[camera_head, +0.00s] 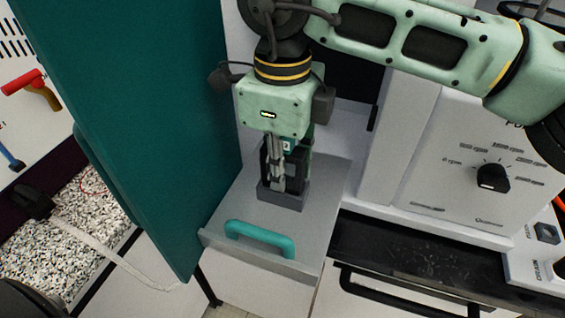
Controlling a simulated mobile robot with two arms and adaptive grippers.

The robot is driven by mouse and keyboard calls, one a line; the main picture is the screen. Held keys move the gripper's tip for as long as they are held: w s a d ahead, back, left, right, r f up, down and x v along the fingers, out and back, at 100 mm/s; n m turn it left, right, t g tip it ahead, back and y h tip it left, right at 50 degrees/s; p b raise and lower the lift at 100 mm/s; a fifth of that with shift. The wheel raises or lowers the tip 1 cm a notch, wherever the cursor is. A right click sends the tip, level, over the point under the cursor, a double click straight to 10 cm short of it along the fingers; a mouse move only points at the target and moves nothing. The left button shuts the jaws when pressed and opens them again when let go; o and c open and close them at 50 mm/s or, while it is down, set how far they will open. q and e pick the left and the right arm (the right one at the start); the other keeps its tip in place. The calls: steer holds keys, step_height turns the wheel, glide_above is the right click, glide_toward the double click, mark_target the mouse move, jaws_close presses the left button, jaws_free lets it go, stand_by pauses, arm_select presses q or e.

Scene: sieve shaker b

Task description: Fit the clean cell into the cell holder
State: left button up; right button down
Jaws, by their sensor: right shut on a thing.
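My right gripper (277,181) points down with its grey fingers shut on a dark cell that has a green edge and a small label (288,146). The cell is upright and partly hidden behind the fingers. The cell holder (281,202), a low dark grey block, is directly under the cell on a light grey surface. The cell's lower end is at the holder's top opening; I cannot tell how deep it sits. My left gripper is not in view.
A light grey drawer-like shelf (323,198) with a teal handle (260,239) carries the holder. A tall teal panel (165,130) stands close on the left. A white machine with a black dial (493,179) stands on the right. The shelf front is clear.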

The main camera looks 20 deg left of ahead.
steer(key=shift+f+b, duration=0.35)
steer(key=shift+f, duration=0.15)
steer(key=c, duration=1.5)
jaws_free()
steer(key=shift+o, duration=0.2)
